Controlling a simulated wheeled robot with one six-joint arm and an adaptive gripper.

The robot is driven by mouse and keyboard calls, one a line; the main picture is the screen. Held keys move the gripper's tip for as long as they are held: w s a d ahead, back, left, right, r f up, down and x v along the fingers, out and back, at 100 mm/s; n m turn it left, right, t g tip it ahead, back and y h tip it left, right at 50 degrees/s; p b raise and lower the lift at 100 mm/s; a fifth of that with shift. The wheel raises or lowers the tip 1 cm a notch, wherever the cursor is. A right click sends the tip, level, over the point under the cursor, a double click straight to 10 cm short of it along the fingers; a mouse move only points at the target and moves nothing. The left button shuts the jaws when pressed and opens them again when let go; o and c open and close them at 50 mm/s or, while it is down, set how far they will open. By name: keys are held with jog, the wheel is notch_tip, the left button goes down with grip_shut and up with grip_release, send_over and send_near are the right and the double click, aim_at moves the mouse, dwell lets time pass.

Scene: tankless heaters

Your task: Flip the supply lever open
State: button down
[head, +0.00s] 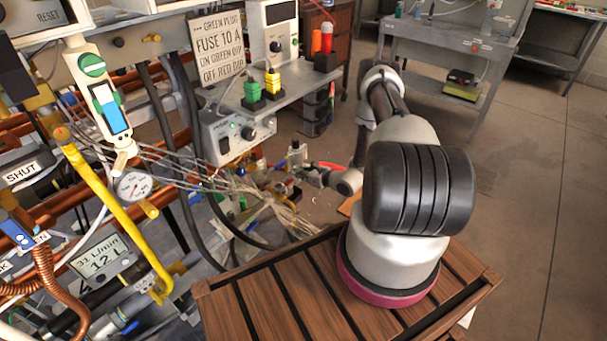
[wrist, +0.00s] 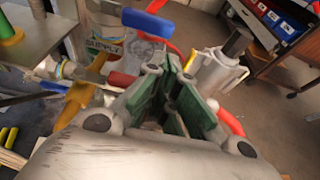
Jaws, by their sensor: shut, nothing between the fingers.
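In the wrist view a tag reading "SUPPLY" (wrist: 104,46) hangs at the upper left among pipe fittings. A blue lever handle (wrist: 146,24) lies just right of and above it. A yellow handle (wrist: 75,100) and a red handle (wrist: 122,79) are below the tag. I cannot tell for certain which handle is the supply lever. My gripper (wrist: 178,85), with green pads, is shut and empty, below and right of the tag, apart from the blue handle. In the head view my gripper (head: 312,177) is small and partly hidden near a metal fitting (head: 297,155).
Bundled wires (head: 240,190) and a pressure gauge (head: 134,186) lie left of my arm. A yellow pipe (head: 105,195) runs down the left. A grey control box (head: 235,133) sits above the gripper area. In the wrist view a grey valve body (wrist: 217,72) stands close right.

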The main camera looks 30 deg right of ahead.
aim_at(281, 165)
jog(key=x, duration=0.5)
jog(key=shift+w+a+f, duration=0.1)
jog(key=shift+w+f, duration=0.05)
jog(key=shift+w, duration=0.05)
